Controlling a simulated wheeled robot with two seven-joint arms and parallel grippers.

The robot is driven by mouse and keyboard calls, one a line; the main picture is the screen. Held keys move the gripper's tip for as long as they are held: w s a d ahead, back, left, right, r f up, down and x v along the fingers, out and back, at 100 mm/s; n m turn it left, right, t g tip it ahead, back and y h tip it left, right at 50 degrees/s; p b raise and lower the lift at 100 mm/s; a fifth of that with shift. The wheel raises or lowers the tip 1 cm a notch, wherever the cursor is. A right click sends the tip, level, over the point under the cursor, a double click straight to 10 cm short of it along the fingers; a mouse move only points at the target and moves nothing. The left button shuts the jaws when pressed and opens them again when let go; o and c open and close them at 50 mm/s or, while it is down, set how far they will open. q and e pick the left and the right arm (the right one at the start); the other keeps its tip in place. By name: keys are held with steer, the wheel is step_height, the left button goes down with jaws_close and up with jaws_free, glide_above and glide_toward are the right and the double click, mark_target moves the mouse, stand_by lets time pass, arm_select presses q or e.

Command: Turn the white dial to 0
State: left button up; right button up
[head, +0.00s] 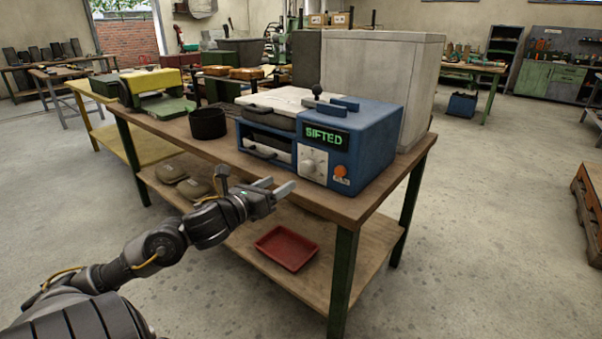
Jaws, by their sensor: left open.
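The white dial (313,165) is on the front of a blue machine (372,140), on a pale panel below a green lit display (325,138) that reads "SIFTED". The dial's pointer and marks are too small to read. An orange button (341,171) sits to the right of the dial. My left gripper (280,186) is open and empty, in front of the table's edge, a little left of and below the dial, not touching it. My right gripper is not in view.
The machine stands on a wooden table (345,208) with a black round pot (208,123) to its left and a large grey box (385,65) behind. A red tray (287,248) and tan bags (193,189) lie on the lower shelf.

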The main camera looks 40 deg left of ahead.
mark_target(304, 168)
arm_select(q)
steer(key=w, duration=0.8)
steer(key=shift+w+a, duration=0.1)
steer(key=shift+w, duration=0.85)
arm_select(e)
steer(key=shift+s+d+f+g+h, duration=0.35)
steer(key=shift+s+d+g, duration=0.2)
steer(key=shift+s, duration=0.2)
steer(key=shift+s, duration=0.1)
arm_select(q)
steer(key=shift+c, duration=0.7)
steer(key=c, duration=0.8)
steer(key=shift+c, duration=0.2)
steer(key=shift+n+p, duration=0.3)
